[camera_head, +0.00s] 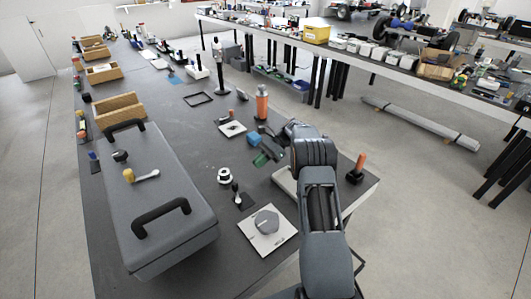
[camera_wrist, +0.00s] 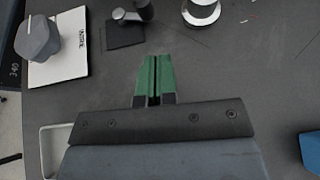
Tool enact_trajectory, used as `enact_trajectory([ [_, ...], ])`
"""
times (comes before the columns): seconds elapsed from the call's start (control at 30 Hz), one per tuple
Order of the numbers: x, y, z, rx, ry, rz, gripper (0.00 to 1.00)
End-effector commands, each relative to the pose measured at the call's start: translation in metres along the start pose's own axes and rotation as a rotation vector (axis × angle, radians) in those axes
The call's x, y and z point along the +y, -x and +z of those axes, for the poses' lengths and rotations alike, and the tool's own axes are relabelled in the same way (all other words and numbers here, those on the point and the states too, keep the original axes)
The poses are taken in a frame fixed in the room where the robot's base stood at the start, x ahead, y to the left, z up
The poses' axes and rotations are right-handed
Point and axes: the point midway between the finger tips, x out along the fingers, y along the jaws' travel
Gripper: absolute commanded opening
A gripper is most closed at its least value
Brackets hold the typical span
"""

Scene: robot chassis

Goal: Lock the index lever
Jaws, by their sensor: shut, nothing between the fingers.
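My gripper (camera_head: 268,157) has green fingers and hangs over the dark bench. In the wrist view its fingertips (camera_wrist: 153,62) lie side by side, shut and empty. A grey knob (camera_head: 266,220) sits on a white labelled plate (camera_head: 257,242), nearer the front.
A white round piece (camera_head: 224,176) stands behind the lever. A blue block (camera_head: 254,139) lies close to my gripper. A large grey case (camera_head: 165,215) with black handles fills the left. An orange-topped bottle (camera_head: 262,103) and an orange-handled item (camera_head: 358,165) stand farther right.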

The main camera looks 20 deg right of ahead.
Motion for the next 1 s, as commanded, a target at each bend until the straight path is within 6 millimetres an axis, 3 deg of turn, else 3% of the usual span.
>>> enact_trajectory([
  [0.2, -0.009, 0.027, 0.001, 0.000, 0.002, 0.001, 0.00],
  [0.4, -0.013, 0.041, 0.000, 0.000, -0.001, -0.002, 0.00],
  [1.0, -0.014, 0.047, 0.001, 0.000, -0.001, 0.000, 0.00],
])
